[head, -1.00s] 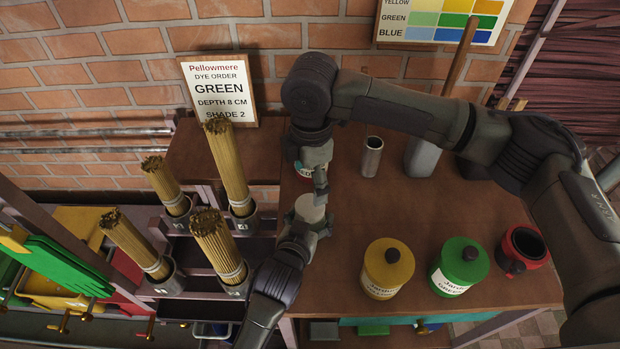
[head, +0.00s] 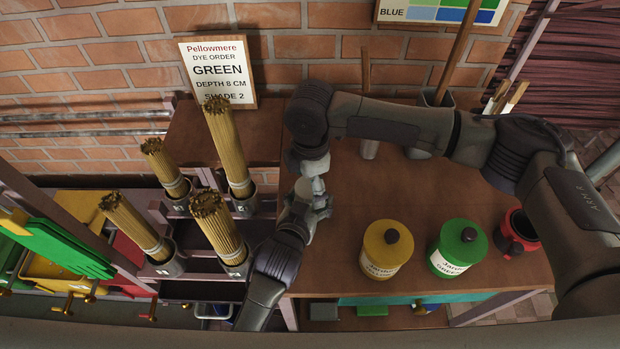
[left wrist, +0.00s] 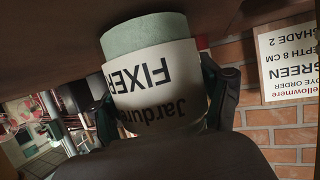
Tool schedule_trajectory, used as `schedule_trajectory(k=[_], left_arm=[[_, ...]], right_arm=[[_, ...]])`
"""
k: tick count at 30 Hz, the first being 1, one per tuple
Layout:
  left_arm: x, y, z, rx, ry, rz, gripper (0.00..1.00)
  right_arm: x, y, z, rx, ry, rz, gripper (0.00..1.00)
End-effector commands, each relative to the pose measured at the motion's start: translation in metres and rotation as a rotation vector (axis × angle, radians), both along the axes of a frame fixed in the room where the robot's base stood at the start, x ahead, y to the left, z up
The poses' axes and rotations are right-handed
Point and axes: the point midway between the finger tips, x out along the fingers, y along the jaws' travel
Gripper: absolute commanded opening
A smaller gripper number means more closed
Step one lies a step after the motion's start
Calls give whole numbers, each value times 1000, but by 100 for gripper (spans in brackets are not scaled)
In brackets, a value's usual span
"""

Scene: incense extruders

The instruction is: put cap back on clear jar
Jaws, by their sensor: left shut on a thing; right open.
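The jar (left wrist: 155,85) labelled "FIXER" has a white label and a pale grey-green end; it fills the middle of the left wrist view, upside down in the picture. My left gripper (head: 306,200) is shut on this jar, with a finger on each side of it. In the head view the jar (head: 303,188) shows only as a small pale patch. My right gripper (head: 315,180) is open, close above the jar; I cannot tell whether it touches it. I cannot make out the cap, and the jar's mouth is hidden.
A yellow jar (head: 387,249) and a green jar (head: 458,248), both lidded, stand at the right front of the brown table (head: 345,245). A red pot (head: 516,235) is beside them. Holders with incense bundles (head: 218,235) stand left.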

Motion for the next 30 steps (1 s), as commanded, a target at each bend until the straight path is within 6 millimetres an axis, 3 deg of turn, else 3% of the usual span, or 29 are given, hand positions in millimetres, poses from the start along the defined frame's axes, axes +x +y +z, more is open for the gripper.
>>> schedule_trajectory(k=[3,14,24,30], left_arm=[[0,0,-1,2,0,0,0],[0,0,-1,2,0,0,0],[0,0,0,2,0,0,0],[0,0,-1,2,1,1,0]], right_arm=[[0,0,0,0,0,0,82],[0,0,0,0,1,0,23],[-1,0,0,0,3,-281,22],[0,0,0,-1,2,-297,22]])
